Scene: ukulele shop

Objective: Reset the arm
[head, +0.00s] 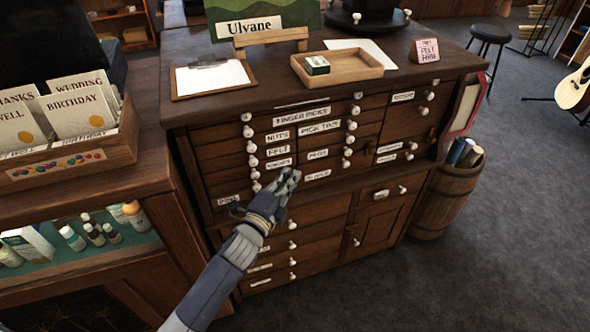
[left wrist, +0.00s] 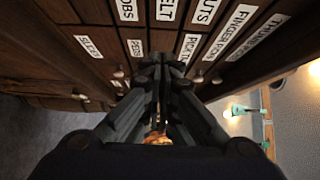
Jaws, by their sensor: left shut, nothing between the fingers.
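My left arm reaches in from the bottom of the head view. Its gripper (head: 287,180) is in front of the small labelled drawers of the wooden cabinet (head: 330,195). In the left wrist view the gripper's fingers (left wrist: 160,65) are together, with nothing held between them. White drawer labels and round knobs show beyond the fingertips. I cannot tell whether the fingertips touch the cabinet front. My right gripper is in neither view.
A card rack (head: 75,160) stands left. A barrel (head: 445,200) stands right. Open floor (head: 500,250) lies at right.

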